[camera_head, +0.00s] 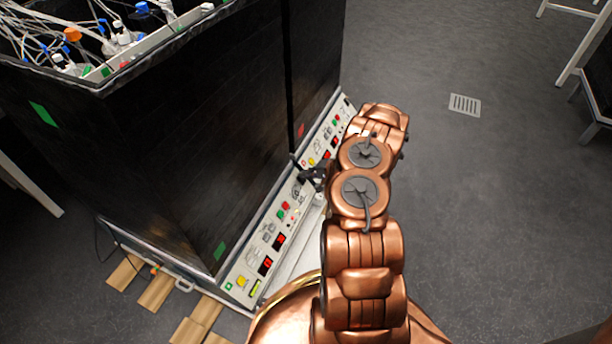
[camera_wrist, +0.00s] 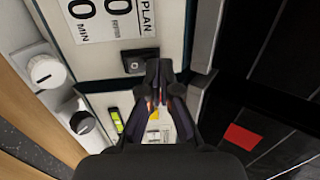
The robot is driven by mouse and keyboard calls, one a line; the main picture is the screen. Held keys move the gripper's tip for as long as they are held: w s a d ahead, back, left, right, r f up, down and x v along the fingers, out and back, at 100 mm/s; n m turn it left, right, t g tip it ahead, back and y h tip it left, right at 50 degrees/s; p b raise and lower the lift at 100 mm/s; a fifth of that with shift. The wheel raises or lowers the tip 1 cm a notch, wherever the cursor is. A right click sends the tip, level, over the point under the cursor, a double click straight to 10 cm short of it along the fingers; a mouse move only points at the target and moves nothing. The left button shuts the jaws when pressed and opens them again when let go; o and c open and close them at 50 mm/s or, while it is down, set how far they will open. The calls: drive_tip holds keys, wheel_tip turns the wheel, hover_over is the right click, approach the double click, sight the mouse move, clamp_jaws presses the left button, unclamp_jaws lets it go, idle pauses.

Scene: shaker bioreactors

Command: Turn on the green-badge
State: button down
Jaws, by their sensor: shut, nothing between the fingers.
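The green badge (camera_head: 219,251) is a small green patch low on the near black bioreactor cabinet (camera_head: 190,150) in the head view. Another green patch (camera_head: 42,113) is on its left face. Below the cabinet runs a pale control panel (camera_head: 250,262) with coloured buttons and red displays. My gripper (camera_head: 312,176) is at the panel strip, near where the two cabinets meet. In the wrist view my gripper (camera_wrist: 164,72) is shut and empty, its tips beside a black switch (camera_wrist: 139,61) on a pale panel. I cannot tell whether they touch it.
A red badge (camera_head: 300,130) marks the farther cabinet; a red patch also shows in the wrist view (camera_wrist: 242,138). Bottles and tubes (camera_head: 120,38) fill the cabinet top. Wooden blocks (camera_head: 155,291) lie below. Floor (camera_head: 480,200) at right is clear.

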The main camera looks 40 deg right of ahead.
drive_tip(key=s+d+r+p, duration=0.4)
drive_tip(key=s+r, duration=0.3)
drive_tip(key=r, duration=0.4)
drive_tip(key=shift+s, duration=0.4)
drive_tip(key=shift+d+f, duration=0.1)
idle(0.3)
